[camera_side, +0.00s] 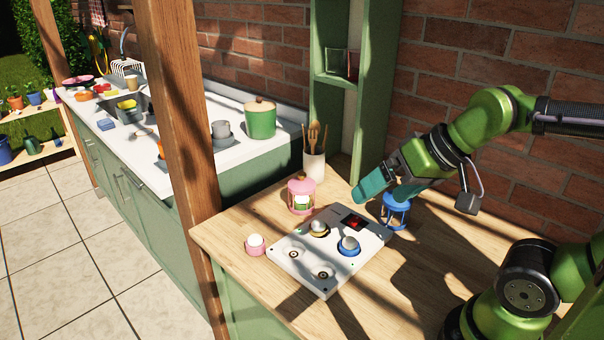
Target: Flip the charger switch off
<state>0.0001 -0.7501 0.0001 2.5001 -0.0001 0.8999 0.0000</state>
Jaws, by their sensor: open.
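The charger (298,262) is a white, flat box on the wooden table, with several round sockets on top. Two sockets hold small round metallic pieces, one with a yellow ring (318,229) and one with a blue ring (348,244). The charger switch (354,222) is red in a dark housing at the far right corner of the charger; which way it is tipped is too small to tell. My gripper (381,194), with teal fingers, is open and empty, above and a little right of the switch, apart from it.
A blue lantern-like frame (396,212) stands right of the charger, close to my gripper. A pink lantern (301,197) stands behind it. A pink cup with a white ball (255,245) is at the left. A utensil holder (314,164) stands near the green shelf post (370,90).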

